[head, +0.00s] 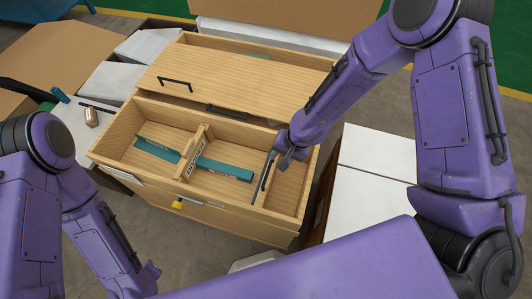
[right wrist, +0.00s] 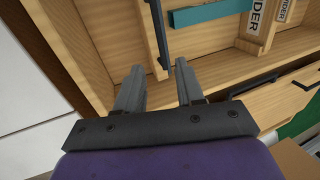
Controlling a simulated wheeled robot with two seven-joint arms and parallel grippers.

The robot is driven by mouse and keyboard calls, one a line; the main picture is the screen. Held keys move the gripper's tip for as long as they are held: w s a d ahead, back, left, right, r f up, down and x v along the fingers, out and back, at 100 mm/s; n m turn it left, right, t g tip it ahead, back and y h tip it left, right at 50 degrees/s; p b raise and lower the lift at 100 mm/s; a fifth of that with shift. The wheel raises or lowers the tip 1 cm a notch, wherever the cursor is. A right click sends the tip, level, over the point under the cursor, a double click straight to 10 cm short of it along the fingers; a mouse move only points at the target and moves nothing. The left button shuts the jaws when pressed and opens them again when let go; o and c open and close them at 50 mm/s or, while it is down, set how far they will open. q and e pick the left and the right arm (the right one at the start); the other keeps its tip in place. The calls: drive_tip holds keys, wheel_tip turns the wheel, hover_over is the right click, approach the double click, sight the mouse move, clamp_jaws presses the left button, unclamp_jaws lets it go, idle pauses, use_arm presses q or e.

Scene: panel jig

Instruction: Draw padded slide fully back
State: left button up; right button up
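A pale wooden chest (head: 190,215) stands in the middle of the head view, with its open compartment facing up. Which part is the padded slide I cannot tell; no padding shows clearly. A dark bar handle (head: 264,178) stands in the compartment's right part; it also shows in the right wrist view (right wrist: 159,32). My right gripper (head: 283,158) is at the compartment's right end, close to this bar. In the right wrist view its two fingers (right wrist: 157,78) are apart and nothing is between them; the bar lies just beyond. My left gripper is out of view.
A wooden panel (head: 235,80) with black handles covers the chest's back. Teal strips (head: 222,170) and a lettered divider (head: 196,150) lie in the compartment. A yellow tag (head: 177,205) is on the front. White boxes (head: 365,200) stand at right.

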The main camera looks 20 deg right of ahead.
sight(269, 170)
drive_tip(key=x, duration=1)
drive_tip(key=shift+f+p, duration=0.15)
drive_tip(key=shift+p, duration=0.25)
clamp_jaws()
idle(0.8)
